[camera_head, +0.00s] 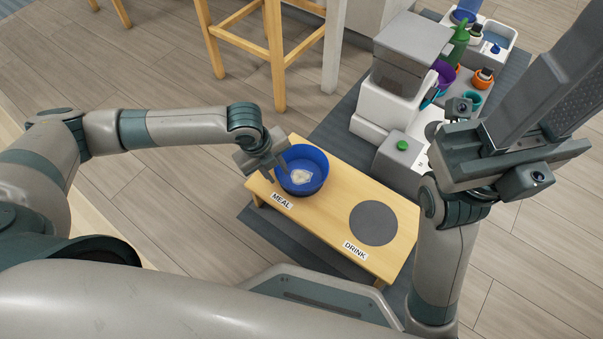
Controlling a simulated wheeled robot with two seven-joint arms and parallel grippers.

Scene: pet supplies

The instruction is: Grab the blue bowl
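The blue bowl (317,168) sits upright on the low wooden table, by the MEAL label (282,202). A pale lump (300,176) lies inside it. My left gripper (280,165) is at the bowl's left rim, fingers pointing down, with a finger overlapping the rim. Its fingers are small and partly hidden, so I cannot tell whether they are apart or closed on the rim. My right gripper (556,68) is raised at the upper right, far from the bowl. Its large fingers point up and show a ridged inner pad; it looks open and empty.
The wooden table (335,205) also bears a grey round pad (373,223) and a DRINK label (355,249). A white and grey dispenser (397,85) and a grey box with a green button (402,158) stand behind. Pots and bottles stand farther back. A stool (275,50) is at the top.

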